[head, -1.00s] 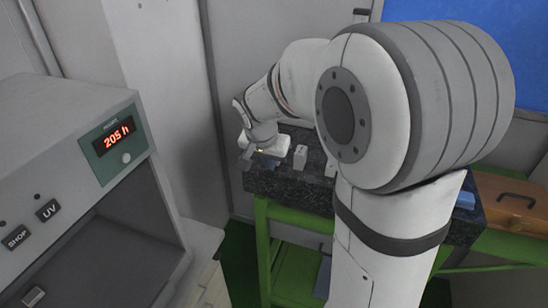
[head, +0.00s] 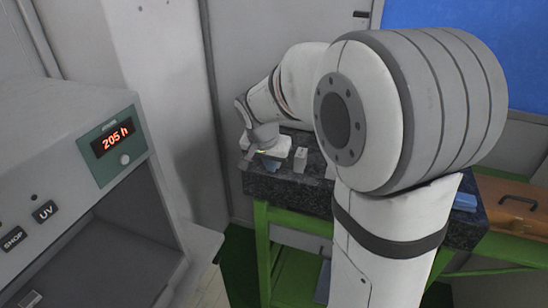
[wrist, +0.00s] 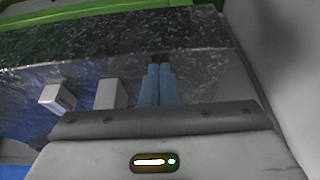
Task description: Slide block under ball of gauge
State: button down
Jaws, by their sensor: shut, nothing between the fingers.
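My gripper (wrist: 158,68) is at the left end of a dark speckled stone slab (head: 285,186). In the wrist view its two blue fingers are pressed together and point down at the slab, with nothing seen between them. A white block (wrist: 110,94) stands just left of the fingers, apart from them. A second white block (wrist: 57,97) is farther left. In the head view one upright white block (head: 300,159) stands right of my gripper (head: 270,167). I cannot make out the gauge or its ball; my arm hides much of the slab.
The slab rests on a green frame (head: 262,250). A grey wall stands close behind my gripper. A blue item (head: 465,202) lies at the slab's right end, beside a brown case (head: 512,208). A grey cabinet with a red display (head: 112,139) stands at the left.

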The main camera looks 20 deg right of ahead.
jog(key=shift+w+d+p, duration=0.25)
jog(key=shift+w+d, duration=0.7)
jog(key=shift+w, duration=0.35)
jog(key=shift+w+d+p, duration=0.25)
jog(key=shift+w+d, duration=0.75)
jog(key=shift+w, duration=0.35)
jog(key=shift+w+d+p, duration=0.25)
jog(key=shift+w+d, duration=0.7)
jog(key=shift+w, duration=0.35)
jog(key=shift+p+v, duration=0.65)
jog(key=shift+v, duration=1.6)
jog(key=shift+s+a+f, duration=0.1)
jog(key=shift+s+a, duration=0.1)
